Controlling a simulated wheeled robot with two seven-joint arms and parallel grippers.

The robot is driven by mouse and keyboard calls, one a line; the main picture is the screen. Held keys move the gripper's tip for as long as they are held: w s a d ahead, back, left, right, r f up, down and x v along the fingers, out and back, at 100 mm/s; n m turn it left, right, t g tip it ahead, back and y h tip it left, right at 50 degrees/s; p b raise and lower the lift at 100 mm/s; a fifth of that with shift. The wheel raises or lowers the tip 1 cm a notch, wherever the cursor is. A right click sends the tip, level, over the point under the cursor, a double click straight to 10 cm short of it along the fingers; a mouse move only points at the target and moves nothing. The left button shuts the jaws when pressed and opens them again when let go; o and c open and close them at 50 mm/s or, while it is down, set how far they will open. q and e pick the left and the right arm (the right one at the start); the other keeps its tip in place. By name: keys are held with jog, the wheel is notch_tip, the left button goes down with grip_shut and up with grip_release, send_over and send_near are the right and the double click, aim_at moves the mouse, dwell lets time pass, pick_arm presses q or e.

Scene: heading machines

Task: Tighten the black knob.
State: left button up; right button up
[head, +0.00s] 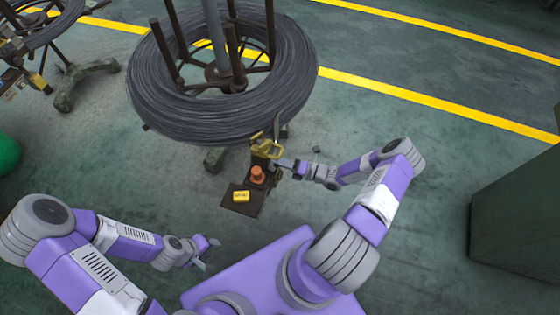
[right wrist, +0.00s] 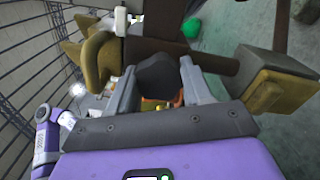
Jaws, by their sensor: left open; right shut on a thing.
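The black knob (right wrist: 157,72) shows in the right wrist view as a dark rounded shape between the two grey fingers. My right gripper (right wrist: 157,88) is shut on it, one finger on each side. In the head view my right gripper (head: 283,163) reaches in from the right to the small machine (head: 264,146) with mustard-yellow parts. The knob cannot be made out there. My left gripper (head: 206,254) is open and empty, low in front of my body and apart from the machine.
A large coil of dark wire (head: 160,105) on a stand is just behind the machine. An orange part (head: 257,175) and a yellow box (head: 241,196) sit at a dark plate (head: 237,209). A green cabinet (head: 520,220) stands at the right. Floor between is clear.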

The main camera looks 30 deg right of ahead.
jog(key=m, duration=0.4)
jog(key=shift+s+f, duration=0.15)
jog(key=shift+a+m, duration=0.1)
jog(key=shift+m, duration=0.2)
dwell(0.3)
jog(key=o, duration=1)
jog(key=shift+o, duration=0.2)
jog(key=v, duration=0.7)
jog(key=shift+s+d, duration=0.15)
jog(key=shift+d, duration=0.1)
